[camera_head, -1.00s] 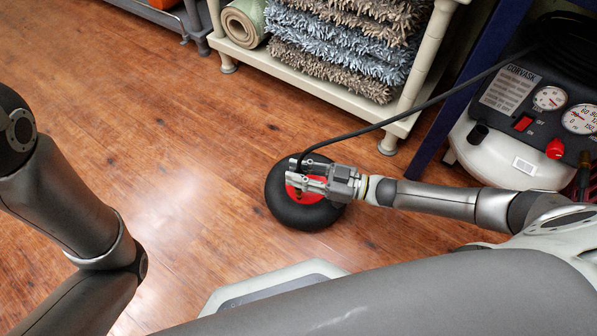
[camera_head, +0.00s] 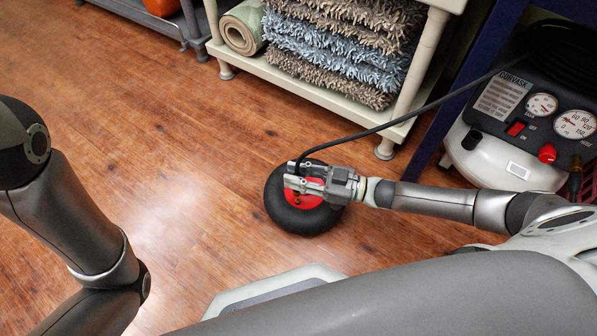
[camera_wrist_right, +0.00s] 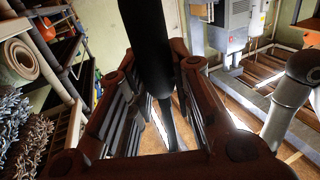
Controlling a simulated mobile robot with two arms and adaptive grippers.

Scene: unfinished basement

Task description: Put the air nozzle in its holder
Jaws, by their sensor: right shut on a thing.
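My right gripper (camera_head: 304,180) appears above a black wheel with a red hub. It is shut on the black air nozzle (camera_head: 293,167), of which only a small dark end shows beside the fingers. A black hose runs from there to the compressor (camera_head: 506,168) at the right. In the right wrist view, the dark nozzle or hose (camera_wrist_right: 152,45) passes between the fingers (camera_wrist_right: 165,125). A short black cylindrical piece (camera_head: 472,139) on the compressor's front may be the holder; I cannot tell for certain. My left arm shows at the left, but its gripper is out of view.
The wheel (camera_head: 288,216) is on the wooden floor. A cream shelf (camera_head: 390,132) with folded shaggy rugs (camera_head: 335,50) and a rolled green mat (camera_head: 240,28) stands behind. A dark blue post (camera_head: 445,120) stands between shelf and compressor. The floor (camera_head: 130,130) at left is clear.

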